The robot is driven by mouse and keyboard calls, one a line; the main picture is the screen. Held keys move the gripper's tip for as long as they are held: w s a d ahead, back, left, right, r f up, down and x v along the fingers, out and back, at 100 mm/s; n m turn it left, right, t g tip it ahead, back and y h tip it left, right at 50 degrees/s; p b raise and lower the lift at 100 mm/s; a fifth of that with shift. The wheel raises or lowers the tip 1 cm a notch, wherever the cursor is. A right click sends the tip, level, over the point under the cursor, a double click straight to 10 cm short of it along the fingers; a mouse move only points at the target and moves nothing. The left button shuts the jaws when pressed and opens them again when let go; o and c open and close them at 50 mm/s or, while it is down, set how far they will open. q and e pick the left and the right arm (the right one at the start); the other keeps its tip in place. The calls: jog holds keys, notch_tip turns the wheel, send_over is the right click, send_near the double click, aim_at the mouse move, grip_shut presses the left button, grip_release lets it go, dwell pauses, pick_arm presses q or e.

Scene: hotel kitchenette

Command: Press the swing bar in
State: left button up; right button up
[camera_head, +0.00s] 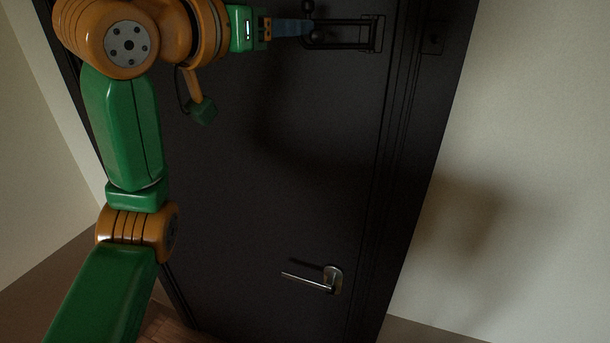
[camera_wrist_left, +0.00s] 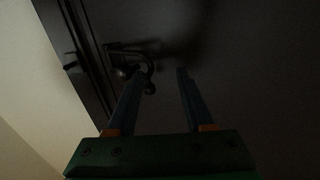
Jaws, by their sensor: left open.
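The swing bar (camera_head: 345,46) is a dark, narrow loop near the top of the black door, reaching across to the door's right edge. It also shows in the left wrist view (camera_wrist_left: 150,64), with a rounded knob at its end. My left gripper (camera_head: 303,28) is at the bar's left end, its blue fingers pointing right. In the left wrist view its two fingers (camera_wrist_left: 158,72) are apart with nothing clearly held between them. The left finger overlaps the bar's end in that view; I cannot tell whether they touch. My right gripper is in neither view.
The black door (camera_head: 270,180) fills the middle, with a silver lever handle (camera_head: 315,282) low on its right side. The door frame (camera_head: 425,130) and a pale wall (camera_head: 530,180) stand to the right. Wooden floor (camera_head: 170,332) shows at the bottom.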

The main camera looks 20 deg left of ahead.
pick_arm(q)
jog(key=w+f, duration=0.1)
jog(key=f, duration=0.3)
jog(key=w+f+g, duration=0.1)
jog(key=w+f, duration=0.1)
jog(key=f, duration=0.2)
jog(key=w+f+g, duration=0.1)
jog(key=w+f, duration=0.1)
jog(key=f, duration=0.2)
jog(key=shift+d+f+y, duration=0.15)
jog(key=shift+d+y, duration=0.1)
jog(key=shift+y, duration=0.15)
jog(key=f, duration=0.4)
jog(key=f+g, duration=0.1)
jog(key=f, duration=0.3)
jog(key=f+g, duration=0.1)
jog(key=f, duration=0.3)
jog(key=shift+w+d+f+n, duration=0.3)
jog(key=shift+s+f+g+y, duration=0.2)
jog(key=shift+f+g+y, duration=0.05)
jog(key=shift+g+y, duration=0.05)
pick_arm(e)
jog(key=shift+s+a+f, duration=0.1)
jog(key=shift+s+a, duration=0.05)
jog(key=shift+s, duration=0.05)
